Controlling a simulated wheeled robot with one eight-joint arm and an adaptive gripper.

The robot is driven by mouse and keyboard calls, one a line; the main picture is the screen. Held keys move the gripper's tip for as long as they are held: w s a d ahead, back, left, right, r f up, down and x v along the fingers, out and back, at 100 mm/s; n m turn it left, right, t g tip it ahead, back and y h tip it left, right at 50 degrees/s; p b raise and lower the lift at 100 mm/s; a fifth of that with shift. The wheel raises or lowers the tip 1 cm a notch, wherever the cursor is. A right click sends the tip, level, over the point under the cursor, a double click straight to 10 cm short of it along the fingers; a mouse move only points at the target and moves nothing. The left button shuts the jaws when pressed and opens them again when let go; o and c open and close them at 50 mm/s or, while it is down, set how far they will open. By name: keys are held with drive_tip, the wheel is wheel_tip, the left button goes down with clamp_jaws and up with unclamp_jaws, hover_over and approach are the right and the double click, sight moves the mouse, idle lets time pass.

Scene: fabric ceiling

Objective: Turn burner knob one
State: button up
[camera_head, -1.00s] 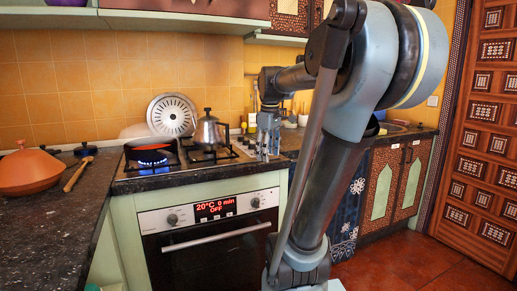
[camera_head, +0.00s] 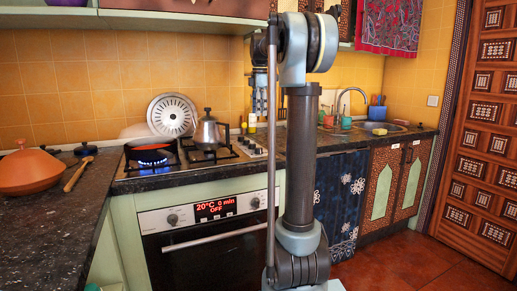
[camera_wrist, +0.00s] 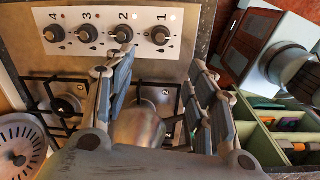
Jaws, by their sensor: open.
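Burner knob one (camera_wrist: 160,35) is a dark round knob with a pale face, at the right end of a row of knobs on the light cooktop panel (camera_wrist: 180,62). The numeral 1 is printed above it. Knobs two (camera_wrist: 122,33), three (camera_wrist: 87,33) and four (camera_wrist: 54,33) run leftward from it. My gripper (camera_wrist: 164,57) is open, and its fingers appear on either side below knob one, with nothing between the tips. In the head view, my gripper (camera_head: 259,88) is raised behind my arm, above the right of the cooktop. Contact with the knob does not show.
A metal moka pot (camera_head: 208,131) stands on the cooktop and shows between my fingers in the wrist view (camera_wrist: 140,125). A red pan (camera_head: 152,154) sits over a lit burner to its left. A perforated metal disc (camera_head: 172,115) leans on the wall behind.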

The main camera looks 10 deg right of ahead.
sight(259, 150)
drive_tip(key=f, duration=1.7)
drive_tip(key=shift+w, duration=0.3)
drive_tip(key=shift+c, duration=0.5)
drive_tip(key=c, duration=1)
